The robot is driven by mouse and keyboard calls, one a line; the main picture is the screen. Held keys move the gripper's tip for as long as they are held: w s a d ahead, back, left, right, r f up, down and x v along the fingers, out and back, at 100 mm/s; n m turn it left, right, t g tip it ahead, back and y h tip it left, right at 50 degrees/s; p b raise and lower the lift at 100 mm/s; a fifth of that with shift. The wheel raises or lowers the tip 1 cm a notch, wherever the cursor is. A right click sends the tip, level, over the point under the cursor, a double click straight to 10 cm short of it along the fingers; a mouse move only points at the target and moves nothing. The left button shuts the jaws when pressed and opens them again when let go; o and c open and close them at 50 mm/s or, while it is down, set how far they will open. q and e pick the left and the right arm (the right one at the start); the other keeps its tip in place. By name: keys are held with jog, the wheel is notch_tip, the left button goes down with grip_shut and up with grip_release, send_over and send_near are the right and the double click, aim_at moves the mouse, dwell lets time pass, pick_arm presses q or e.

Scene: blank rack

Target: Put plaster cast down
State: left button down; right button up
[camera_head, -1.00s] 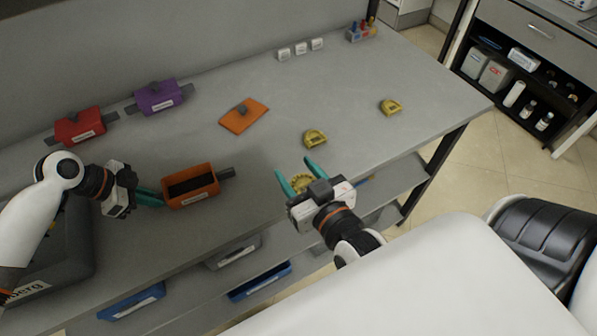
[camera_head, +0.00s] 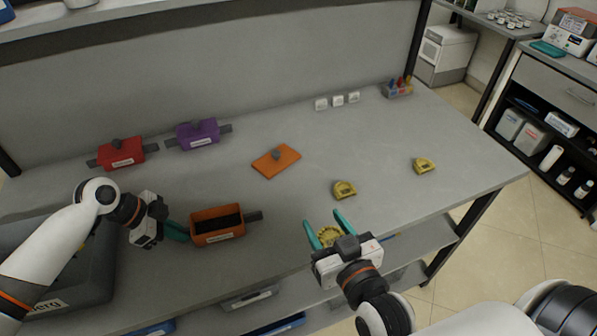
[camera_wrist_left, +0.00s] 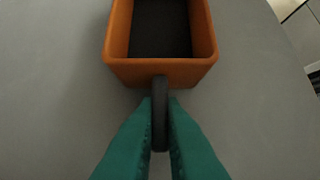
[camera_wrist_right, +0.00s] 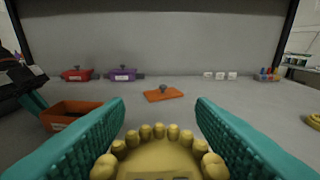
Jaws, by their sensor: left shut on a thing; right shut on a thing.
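A yellow plaster cast with a row of teeth (camera_wrist_right: 158,158) is between the teal fingers of my right gripper (camera_head: 327,229), held near the table's front edge in the head view. My left gripper (camera_head: 176,231) is shut on the dark handle (camera_wrist_left: 160,112) of the open orange box (camera_head: 217,238). The box stands on the grey table with dark material inside, also seen in the left wrist view (camera_wrist_left: 158,72). Two more yellow plaster casts lie on the table, one in the middle (camera_head: 344,190) and one farther right (camera_head: 424,166).
An orange lid with a knob (camera_head: 276,162) lies mid-table. A red box (camera_head: 121,153) and a purple box (camera_head: 198,134) stand at the back left. Small white blocks (camera_head: 338,101) and a holder with coloured items (camera_head: 398,87) are at the back. The table's right part is mostly clear.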

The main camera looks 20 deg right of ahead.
aim_at(253, 190)
jog(key=w+a+f+y, duration=0.1)
jog(key=w, duration=0.1)
jog(key=w+a+f+n+y, duration=0.1)
jog(key=w, duration=0.1)
jog(key=w+a+f+n, duration=0.1)
jog(key=w, duration=0.1)
jog(key=shift+a+f+y, duration=0.15)
jog(key=shift+f+y, duration=0.25)
jog(key=w+a+n+y, duration=0.1)
jog(key=w, duration=0.1)
jog(key=w+a+f+n+g+y, duration=0.1)
jog(key=w, duration=0.2)
jog(key=w+a+f+y, duration=0.1)
jog(key=w, duration=0.2)
jog(key=shift+w+a+f+n+y, duration=0.1)
jog(key=shift+a+n+y, duration=0.05)
jog(key=shift+n+y, duration=0.25)
jog(key=w+a+r+n+g+y, duration=0.2)
jog(key=w+r+n+g+y, duration=0.25)
jog(key=w, duration=0.65)
jog(key=shift+m+t, duration=0.25)
jog(key=shift+t, duration=0.3)
jog(key=f, duration=0.9)
jog(key=shift+s+d+f, duration=0.2)
jog(key=shift+f, duration=0.05)
jog(key=o, duration=0.7)
jog(key=shift+f, duration=0.1)
jog(key=shift+c, duration=0.2)
jog(key=shift+o, duration=0.2)
